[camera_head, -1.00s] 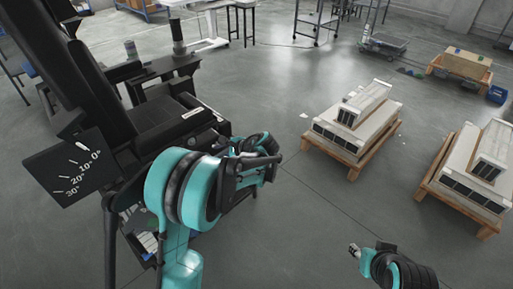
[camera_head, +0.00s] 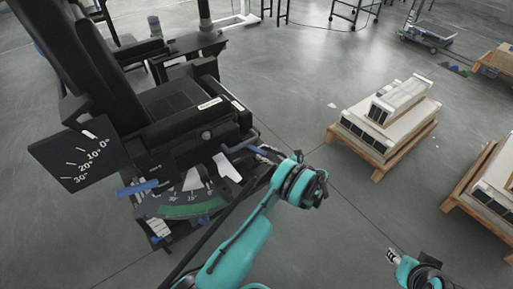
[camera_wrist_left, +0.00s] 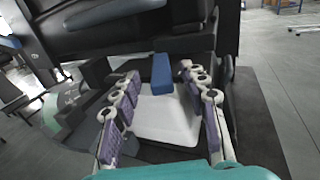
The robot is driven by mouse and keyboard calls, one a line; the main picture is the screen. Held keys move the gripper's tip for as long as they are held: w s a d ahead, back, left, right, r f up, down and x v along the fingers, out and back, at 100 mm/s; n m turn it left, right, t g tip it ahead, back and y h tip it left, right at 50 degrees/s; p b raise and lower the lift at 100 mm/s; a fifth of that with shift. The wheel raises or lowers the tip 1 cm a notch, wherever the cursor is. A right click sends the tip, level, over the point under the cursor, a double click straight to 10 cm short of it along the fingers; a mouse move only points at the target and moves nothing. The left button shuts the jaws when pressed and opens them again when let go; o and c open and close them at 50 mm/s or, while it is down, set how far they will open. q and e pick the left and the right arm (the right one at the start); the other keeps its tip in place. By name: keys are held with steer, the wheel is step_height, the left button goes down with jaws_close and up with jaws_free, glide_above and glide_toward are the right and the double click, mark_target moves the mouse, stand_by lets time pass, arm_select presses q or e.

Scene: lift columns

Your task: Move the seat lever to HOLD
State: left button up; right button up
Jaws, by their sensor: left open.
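The black seat (camera_head: 175,105) stands at left in the head view. A blue grip (camera_head: 258,149) sits at its front right side, by my left gripper (camera_head: 268,153). Another blue grip (camera_head: 137,188) is on the seat's left. In the left wrist view my left gripper (camera_wrist_left: 159,76) is open, its purple-padded fingers on either side of a blue grip (camera_wrist_left: 162,77) above a white plate (camera_wrist_left: 168,122); contact cannot be told. A scale with a green arc (camera_head: 192,208) lies under the seat; no HOLD word is readable. My right gripper (camera_head: 393,256) is at lower right, its jaws unclear.
A black angle plate (camera_head: 75,160) marked 0° to 30° hangs at the seat's side. Pallets with stacked pale blocks (camera_head: 385,115) stand to the right, with another at the right edge (camera_head: 495,185). Clear floor lies between seat and pallets.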

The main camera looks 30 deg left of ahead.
mark_target(255, 148)
arm_select(q)
steer(key=a, duration=0.6)
steer(key=shift+w, duration=0.1)
jaws_close()
